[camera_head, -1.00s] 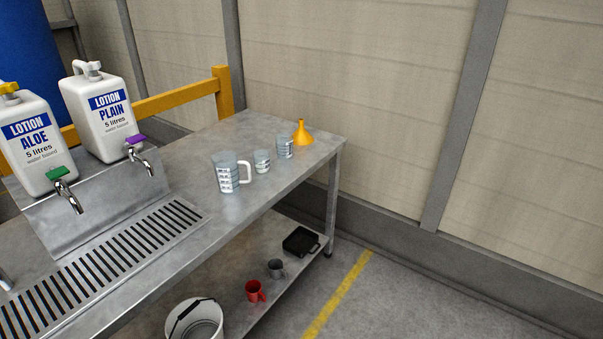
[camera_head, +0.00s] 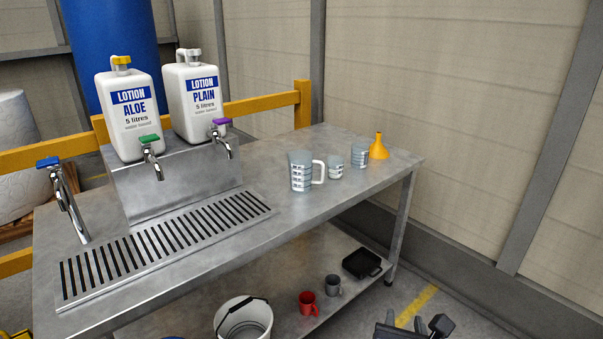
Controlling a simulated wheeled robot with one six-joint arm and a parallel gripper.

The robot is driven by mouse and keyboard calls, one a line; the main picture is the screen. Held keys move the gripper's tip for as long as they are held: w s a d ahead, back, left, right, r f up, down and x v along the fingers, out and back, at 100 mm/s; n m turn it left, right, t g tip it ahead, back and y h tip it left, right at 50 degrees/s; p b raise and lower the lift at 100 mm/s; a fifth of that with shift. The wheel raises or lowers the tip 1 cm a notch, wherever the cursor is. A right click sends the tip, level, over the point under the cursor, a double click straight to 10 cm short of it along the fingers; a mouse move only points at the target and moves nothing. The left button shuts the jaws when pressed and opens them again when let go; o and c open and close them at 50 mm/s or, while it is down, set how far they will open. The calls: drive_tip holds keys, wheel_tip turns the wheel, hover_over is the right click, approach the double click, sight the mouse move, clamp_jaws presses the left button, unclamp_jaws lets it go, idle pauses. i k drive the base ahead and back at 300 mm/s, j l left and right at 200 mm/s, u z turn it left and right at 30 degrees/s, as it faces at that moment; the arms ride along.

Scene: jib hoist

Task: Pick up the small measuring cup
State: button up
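The small measuring cup (camera_head: 335,168) is a short clear cup with dark markings and stands upright on the steel bench top. It is between a larger clear measuring jug with a handle (camera_head: 301,172) on its left and another clear marked cup (camera_head: 360,156) on its right. The jug's handle is close to the small cup; I cannot tell whether they touch. My gripper (camera_head: 418,326) shows only as dark parts at the bottom edge, low in front of the bench and well away from the cup. Most of it is cut off, so its opening is unclear.
An orange funnel (camera_head: 379,147) stands at the bench's right end. Lotion bottles with taps (camera_head: 127,112) and a slotted drain (camera_head: 165,246) are at left. The lower shelf holds a red mug (camera_head: 308,304), a grey mug (camera_head: 333,286) and a black tray (camera_head: 362,264). A white bucket (camera_head: 243,318) is below.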

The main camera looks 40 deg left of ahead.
sight(334, 164)
drive_tip(key=i+j+u, duration=0.15)
drive_tip(key=i+u, duration=0.6)
drive_tip(key=u, duration=0.2)
drive_tip(key=i+l, duration=0.1)
drive_tip(key=i, duration=0.6)
drive_tip(key=i+l, duration=0.1)
drive_tip(key=i, duration=0.55)
